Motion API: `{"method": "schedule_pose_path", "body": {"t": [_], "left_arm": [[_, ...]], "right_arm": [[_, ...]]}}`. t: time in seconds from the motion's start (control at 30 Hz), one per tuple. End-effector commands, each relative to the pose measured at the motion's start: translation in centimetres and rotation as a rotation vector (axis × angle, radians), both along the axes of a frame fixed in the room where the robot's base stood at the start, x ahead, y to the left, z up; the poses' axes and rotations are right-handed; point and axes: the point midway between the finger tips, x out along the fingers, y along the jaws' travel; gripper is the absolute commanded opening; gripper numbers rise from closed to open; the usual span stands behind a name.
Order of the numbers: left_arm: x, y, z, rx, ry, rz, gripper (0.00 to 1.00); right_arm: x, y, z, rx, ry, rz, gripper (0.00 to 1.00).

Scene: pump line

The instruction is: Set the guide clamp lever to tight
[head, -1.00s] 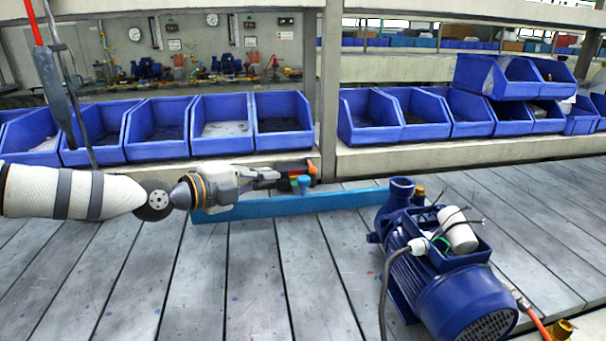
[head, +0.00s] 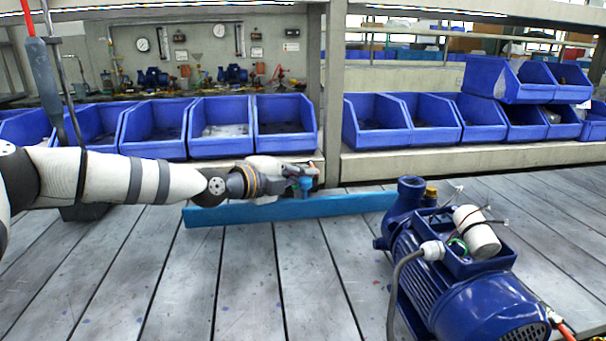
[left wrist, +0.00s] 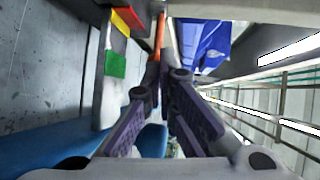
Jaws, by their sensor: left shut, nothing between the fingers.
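My left gripper (head: 308,171) is shut and empty, at the right part of the blue guide rail (head: 240,211). In the left wrist view its fingertips (left wrist: 160,72) meet close to the orange lever (left wrist: 160,34); whether they touch it I cannot tell. Beside the lever are a red patch (left wrist: 130,17) and a green patch (left wrist: 115,64), on a pale block. The lever is hidden behind my gripper in the head view. A blue knob (head: 305,184) stands at the rail, by the gripper. My right gripper is not in view.
A blue pump with motor (head: 460,285) stands at the right, by the rail's right end, with a grey cable in front. Blue bins (head: 222,135) line the shelf behind. The slatted table (head: 250,290) is clear in front of the rail.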

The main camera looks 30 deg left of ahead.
Motion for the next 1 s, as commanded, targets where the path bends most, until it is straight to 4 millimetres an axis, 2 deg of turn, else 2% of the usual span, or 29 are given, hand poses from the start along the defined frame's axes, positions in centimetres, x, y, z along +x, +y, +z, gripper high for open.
{"method": "schedule_pose_path", "body": {"t": [0.17, 0.47, 0.57, 0.8, 1.0], "left_arm": [[0.4, -1.2, 0.6, 0.004, -0.007, -0.003, 0.0], [0.4, -1.1, 0.2, 0.0, -0.002, -0.001, 0.0], [0.4, -1.1, 1.4, 0.001, -0.006, -0.002, 0.0], [0.4, -1.1, 6.6, 0.002, -0.007, -0.003, 0.0], [0.3, -1.1, 9.5, 0.002, -0.003, -0.002, 0.0]], "right_arm": [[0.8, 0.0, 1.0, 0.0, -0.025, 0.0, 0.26], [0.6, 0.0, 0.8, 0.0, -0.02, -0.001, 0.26], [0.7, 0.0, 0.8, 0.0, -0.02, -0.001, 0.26], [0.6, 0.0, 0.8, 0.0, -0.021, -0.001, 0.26], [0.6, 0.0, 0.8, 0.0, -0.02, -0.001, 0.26]]}}
